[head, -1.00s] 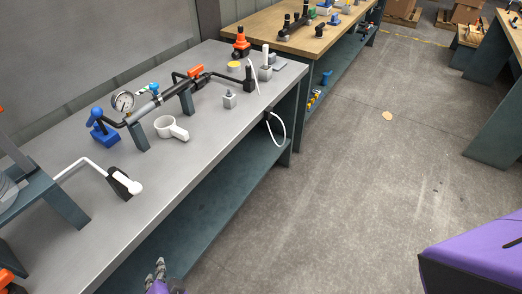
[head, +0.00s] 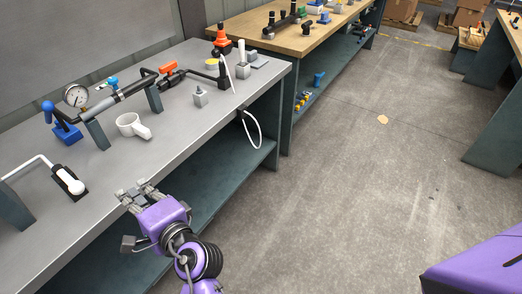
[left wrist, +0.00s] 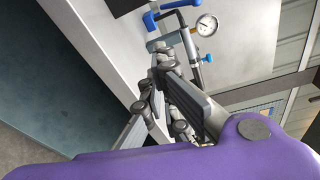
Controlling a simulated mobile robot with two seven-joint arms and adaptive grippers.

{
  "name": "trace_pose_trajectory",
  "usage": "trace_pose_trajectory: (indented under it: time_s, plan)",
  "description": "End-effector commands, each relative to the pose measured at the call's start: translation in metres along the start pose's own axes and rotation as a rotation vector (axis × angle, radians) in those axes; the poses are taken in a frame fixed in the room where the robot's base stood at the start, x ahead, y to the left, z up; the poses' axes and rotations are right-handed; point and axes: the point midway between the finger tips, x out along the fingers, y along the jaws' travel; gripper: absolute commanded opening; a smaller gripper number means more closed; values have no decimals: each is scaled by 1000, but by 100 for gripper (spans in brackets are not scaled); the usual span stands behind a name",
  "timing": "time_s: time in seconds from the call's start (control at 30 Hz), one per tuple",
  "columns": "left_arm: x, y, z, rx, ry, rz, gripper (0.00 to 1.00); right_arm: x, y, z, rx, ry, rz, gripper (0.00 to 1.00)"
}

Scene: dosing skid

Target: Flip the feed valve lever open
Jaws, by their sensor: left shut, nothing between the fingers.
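A dark pipe run (head: 130,88) stands on supports on the grey bench, with an orange lever (head: 167,67) at its far end. A small light-blue valve handle (head: 112,82) sits near the round gauge (head: 76,95); it also shows in the left wrist view (left wrist: 208,58). A blue upright handle (head: 48,110) stands on a blue base at the near end. I cannot tell from a label which is the feed valve lever. My left gripper (head: 138,194) is shut and empty at the bench's front edge, apart from all of these. My right gripper is out of view.
A white cup-like part (head: 132,126) lies between the pipe and my left gripper. A white-ended lever on a black block (head: 70,181) is to the left. A grey block (head: 200,96) and a white hose (head: 250,130) are farther right. The bench front is mostly clear.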

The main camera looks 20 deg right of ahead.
Motion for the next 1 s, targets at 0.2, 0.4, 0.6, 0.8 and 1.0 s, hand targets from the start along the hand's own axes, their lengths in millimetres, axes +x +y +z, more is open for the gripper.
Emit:
trace_pose_trajectory:
  time_s: [0.2,0.4,0.6,0.8,1.0]
  plan:
    - [1,-4,0,10,-7,-9,0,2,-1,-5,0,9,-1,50]
    - [1,-4,0,9,-6,-9,0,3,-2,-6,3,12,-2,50]
    - [18,-6,0,10,-7,-11,0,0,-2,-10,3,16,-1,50]
    - [58,-8,0,9,-6,-13,0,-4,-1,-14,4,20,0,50]
    - [96,-7,0,10,-6,-12,0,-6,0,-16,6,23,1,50]
